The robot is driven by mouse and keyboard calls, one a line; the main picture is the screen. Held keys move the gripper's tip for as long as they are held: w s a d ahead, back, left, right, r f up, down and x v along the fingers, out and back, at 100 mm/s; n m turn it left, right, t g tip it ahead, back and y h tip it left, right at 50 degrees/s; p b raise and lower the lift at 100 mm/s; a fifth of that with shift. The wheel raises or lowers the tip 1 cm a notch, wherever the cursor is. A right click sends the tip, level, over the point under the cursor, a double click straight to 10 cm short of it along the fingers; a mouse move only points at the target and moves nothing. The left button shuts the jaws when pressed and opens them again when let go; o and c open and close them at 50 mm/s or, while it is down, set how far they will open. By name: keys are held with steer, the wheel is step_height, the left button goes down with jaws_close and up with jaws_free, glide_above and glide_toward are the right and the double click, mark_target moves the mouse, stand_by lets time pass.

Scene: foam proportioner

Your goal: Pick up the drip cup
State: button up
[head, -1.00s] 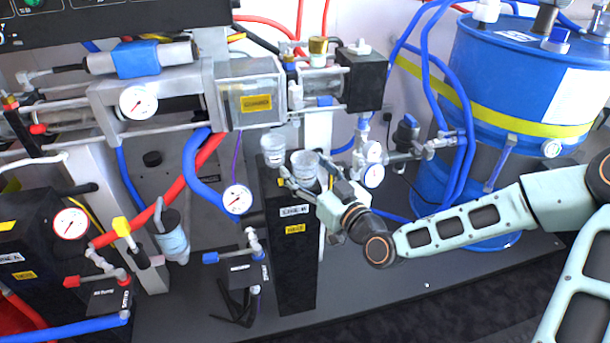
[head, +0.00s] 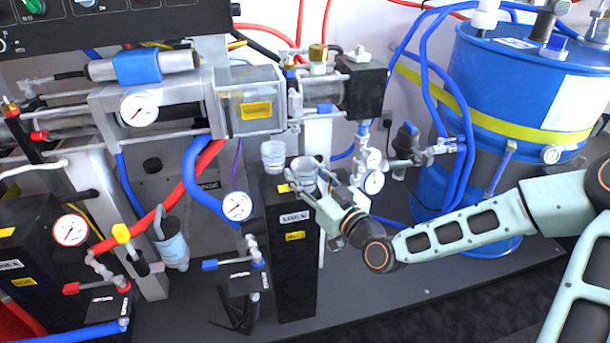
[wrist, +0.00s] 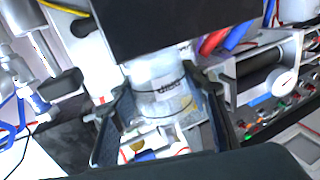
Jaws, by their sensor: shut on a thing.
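A clear drip cup (head: 304,168) with a pale rim is at the top of the narrow black pillar (head: 291,265) in the head view. My gripper (head: 306,187) is shut on this cup from the front right. The fingers also show on both sides of the cup in the wrist view (wrist: 160,115). The cup looks upright. I cannot tell whether its base touches the pillar top.
A second clear cup (head: 273,156) stands close to the left on the same pillar. A pressure gauge (head: 236,206) and blue hose are left of the pillar. Valves with a gauge (head: 373,182) stand behind right. A blue drum (head: 515,80) is at right.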

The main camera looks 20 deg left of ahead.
mark_target(305, 162)
steer(key=shift+r, duration=0.45)
step_height(305, 162, up, 2)
steer(key=shift+r+p, duration=0.25)
steer(key=shift+p, duration=0.7)
steer(key=s+d+r+p, duration=0.4)
steer(key=s+r+p, duration=0.2)
steer(key=p, duration=0.6)
step_height(305, 162, up, 3)
steer(key=shift+f, duration=0.2)
steer(key=shift+s+d+p, duration=0.1)
steer(key=shift+d+p, duration=0.05)
steer(key=shift+p, duration=0.6)
